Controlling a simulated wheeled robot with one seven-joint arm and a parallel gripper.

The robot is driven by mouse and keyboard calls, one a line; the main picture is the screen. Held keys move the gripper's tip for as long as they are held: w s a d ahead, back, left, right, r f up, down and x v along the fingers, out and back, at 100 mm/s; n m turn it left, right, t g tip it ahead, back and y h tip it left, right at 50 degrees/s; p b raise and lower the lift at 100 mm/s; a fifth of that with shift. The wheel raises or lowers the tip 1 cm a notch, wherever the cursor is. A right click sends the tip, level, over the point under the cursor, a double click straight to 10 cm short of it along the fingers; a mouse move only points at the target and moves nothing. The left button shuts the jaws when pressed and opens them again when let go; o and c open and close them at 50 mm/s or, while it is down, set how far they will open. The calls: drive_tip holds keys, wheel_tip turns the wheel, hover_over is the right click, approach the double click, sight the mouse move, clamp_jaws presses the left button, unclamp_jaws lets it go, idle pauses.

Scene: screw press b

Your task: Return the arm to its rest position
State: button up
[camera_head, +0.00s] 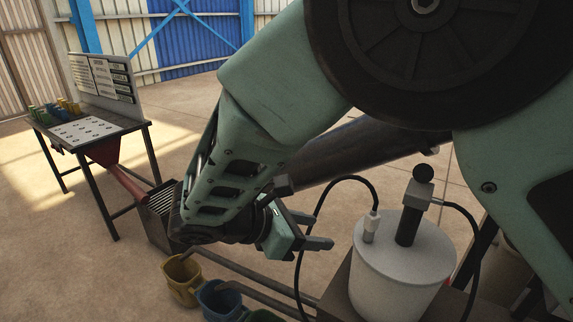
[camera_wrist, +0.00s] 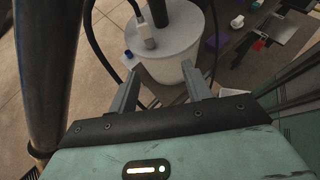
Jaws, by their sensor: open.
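My gripper (camera_head: 322,229) is in the lower middle of the head view, at the end of my green arm. Its two fingers are apart with nothing between them. In the wrist view my gripper (camera_wrist: 160,88) also shows spread fingers, pointing toward a white cylindrical tank (camera_wrist: 172,60). In the head view the white tank (camera_head: 390,275) stands to the right of the fingers, with a gap in the picture between them. My arm is bent and fills much of the upper right. It hides part of the scene behind it.
A black hose (camera_head: 312,225) loops from the tank's top close by my gripper. A yellow bucket (camera_head: 182,278) and a blue bucket (camera_head: 220,300) stand below left. A table with a sign board (camera_head: 103,77) is at the far left.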

drive_tip(key=s+d+r+m+g+y, duration=0.1)
drive_tip(key=s+d+m+y, duration=0.3)
drive_tip(key=s, duration=0.5)
drive_tip(key=s+d+r+m+g+y, duration=0.1)
drive_tip(key=s+d+m+g+y, duration=0.2)
drive_tip(key=s+m+y, duration=0.5)
drive_tip(key=shift+s+d+r+m, duration=0.2)
drive_tip(key=shift+s+d+m, duration=0.25)
drive_tip(key=shift+s+m, duration=0.5)
